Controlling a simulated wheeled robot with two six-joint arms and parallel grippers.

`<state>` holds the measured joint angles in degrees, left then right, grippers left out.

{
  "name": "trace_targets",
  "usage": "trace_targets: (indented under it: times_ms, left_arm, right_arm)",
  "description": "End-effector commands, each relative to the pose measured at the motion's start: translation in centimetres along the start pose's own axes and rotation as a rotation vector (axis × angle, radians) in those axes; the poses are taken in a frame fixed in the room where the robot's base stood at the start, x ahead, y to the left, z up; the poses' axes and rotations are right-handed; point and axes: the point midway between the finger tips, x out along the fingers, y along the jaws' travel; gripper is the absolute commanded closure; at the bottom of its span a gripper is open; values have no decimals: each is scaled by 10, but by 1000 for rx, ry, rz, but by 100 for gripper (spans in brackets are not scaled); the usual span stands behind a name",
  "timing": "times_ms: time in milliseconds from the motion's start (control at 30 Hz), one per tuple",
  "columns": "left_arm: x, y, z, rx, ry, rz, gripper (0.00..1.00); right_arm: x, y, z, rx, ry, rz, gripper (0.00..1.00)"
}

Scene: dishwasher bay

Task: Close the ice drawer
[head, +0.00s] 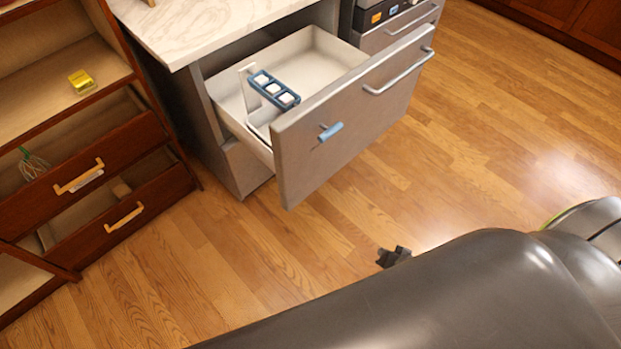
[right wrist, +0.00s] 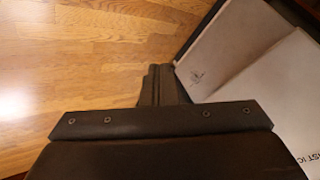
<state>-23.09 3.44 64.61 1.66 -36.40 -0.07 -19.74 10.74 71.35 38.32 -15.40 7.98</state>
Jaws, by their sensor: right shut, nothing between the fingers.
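The ice drawer (head: 375,112) is pulled far out from the cabinet under the marble counter in the head view. Its grey front has a silver bar handle (head: 398,74) and a small light-blue lever (head: 330,131). A blue ice tray (head: 262,83) with several white cubes is inside the white drawer. My right gripper (head: 393,257) shows as a dark tip past my arm, over the floor in front of the drawer and apart from it. In the right wrist view, its fingers (right wrist: 160,82) are together and empty. My left gripper is not in view.
A brown wooden shelf unit (head: 120,95) with partly open drawers stands at the left. A control panel (head: 388,12) is right of the counter. Wood floor in front of the drawer is clear. The right wrist view shows a pale panel (right wrist: 285,85) with cut-off lettering.

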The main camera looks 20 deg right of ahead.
Motion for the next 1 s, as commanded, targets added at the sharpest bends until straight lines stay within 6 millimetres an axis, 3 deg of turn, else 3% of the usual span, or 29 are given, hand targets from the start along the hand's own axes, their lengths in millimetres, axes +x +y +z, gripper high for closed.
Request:
trace_targets:
  times_ms: [33, 200, 367, 500, 733, 1000]
  left_arm:
    - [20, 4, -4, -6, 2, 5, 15]
    - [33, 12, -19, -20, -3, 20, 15]
    - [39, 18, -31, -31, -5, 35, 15]
    - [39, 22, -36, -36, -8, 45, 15]
    - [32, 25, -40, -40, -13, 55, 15]
    - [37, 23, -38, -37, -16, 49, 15]
  right_arm:
    - [16, -7, -10, 57, 40, -59, 100]
    - [16, -63, -57, 266, 128, -298, 100]
    - [-6, -116, -88, 435, 148, -552, 100]
    - [-37, -155, -102, 542, 119, -753, 100]
    - [-77, -189, -110, 630, 60, -939, 100]
    - [-81, -203, -116, 643, 48, -967, 100]
